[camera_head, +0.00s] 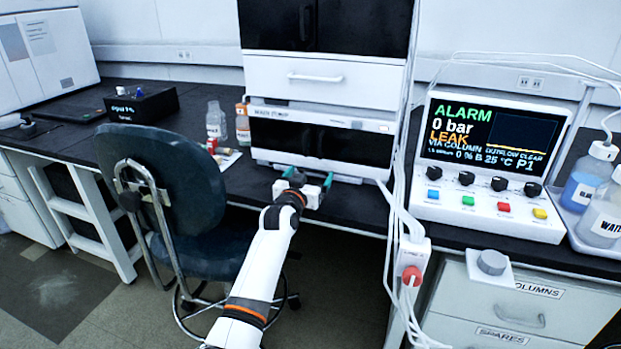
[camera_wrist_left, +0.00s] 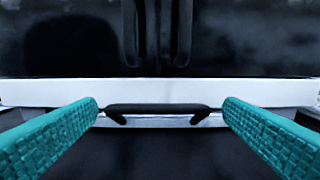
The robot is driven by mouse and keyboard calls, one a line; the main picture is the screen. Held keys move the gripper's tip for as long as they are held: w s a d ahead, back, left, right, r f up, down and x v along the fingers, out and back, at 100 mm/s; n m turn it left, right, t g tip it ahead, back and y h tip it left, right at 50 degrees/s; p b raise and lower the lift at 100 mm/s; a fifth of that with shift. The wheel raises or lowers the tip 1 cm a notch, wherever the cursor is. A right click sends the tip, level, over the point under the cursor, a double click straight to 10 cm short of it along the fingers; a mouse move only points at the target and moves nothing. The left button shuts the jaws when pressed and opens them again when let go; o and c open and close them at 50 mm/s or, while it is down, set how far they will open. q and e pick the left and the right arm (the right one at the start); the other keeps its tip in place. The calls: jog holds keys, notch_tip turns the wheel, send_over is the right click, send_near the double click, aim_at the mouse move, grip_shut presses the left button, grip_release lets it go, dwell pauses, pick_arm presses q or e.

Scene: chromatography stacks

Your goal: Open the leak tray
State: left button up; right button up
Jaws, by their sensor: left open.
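The leak tray appears to be the low white front at the foot of the instrument stack (camera_head: 262,156) in the head view. In the left wrist view a white front strip (camera_wrist_left: 50,92) crosses the picture, with a dark bar handle (camera_wrist_left: 158,107) at its middle. My left gripper (camera_head: 308,177) is in front of the stack's foot, and its teal fingers are apart. The gripper partly hides the tray front in the head view. My right gripper is not in view.
A blue chair (camera_head: 160,190) stands left of my left arm. White cables (camera_head: 398,200) hang just right of the stack. A control unit (camera_head: 490,165) reads ALARM and LEAK. Bottles (camera_head: 216,122) stand left of the stack on the dark bench.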

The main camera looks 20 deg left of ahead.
pick_arm(q)
jog(key=shift+w, duration=0.55)
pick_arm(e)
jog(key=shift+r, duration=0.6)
pick_arm(q)
jog(key=c, duration=1)
jog(key=shift+c, duration=0.7)
